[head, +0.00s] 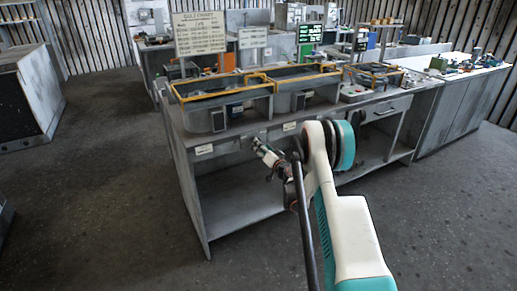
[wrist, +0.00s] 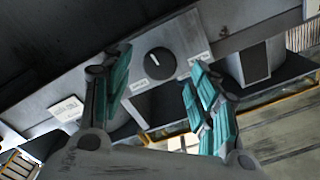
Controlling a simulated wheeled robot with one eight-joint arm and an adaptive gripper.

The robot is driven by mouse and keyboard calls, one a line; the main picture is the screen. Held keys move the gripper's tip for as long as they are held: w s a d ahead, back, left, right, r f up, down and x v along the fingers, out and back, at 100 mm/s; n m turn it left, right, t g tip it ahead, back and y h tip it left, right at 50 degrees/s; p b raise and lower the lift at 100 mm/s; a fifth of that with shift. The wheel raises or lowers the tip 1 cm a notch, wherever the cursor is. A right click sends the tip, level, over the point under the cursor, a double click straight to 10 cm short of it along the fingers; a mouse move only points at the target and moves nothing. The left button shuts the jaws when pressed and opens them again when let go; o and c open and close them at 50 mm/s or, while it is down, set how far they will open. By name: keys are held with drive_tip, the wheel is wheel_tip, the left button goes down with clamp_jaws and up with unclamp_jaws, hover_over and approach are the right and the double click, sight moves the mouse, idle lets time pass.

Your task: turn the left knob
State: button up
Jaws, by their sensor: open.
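A round black knob (wrist: 159,63) with a pale pointer line sits on a grey square plate in the wrist view. My gripper (wrist: 158,60) is open there, with one teal-padded finger on each side of the knob in the picture. I see no clear contact, and the depth gap is hard to judge. In the head view my gripper (head: 262,148) is at the front edge of the grey workbench (head: 240,200); the knob cannot be made out behind it. No second knob can be made out; my arm covers part of the bench front.
Grey trays with orange rims (head: 225,112) stand on the bench top above the front panel. White label plates (head: 204,149) are on the panel. A lower shelf lies under the bench. A sign (head: 200,33) stands behind. The floor at left is clear.

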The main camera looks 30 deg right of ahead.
drive_tip(key=w, duration=0.3)
drive_tip(key=shift+b, duration=0.3)
drive_tip(key=c, duration=1.1)
drive_tip(key=shift+o, duration=0.2)
drive_tip(key=shift+a+r+m, duration=0.1)
drive_tip(key=shift+m, duration=3.5)
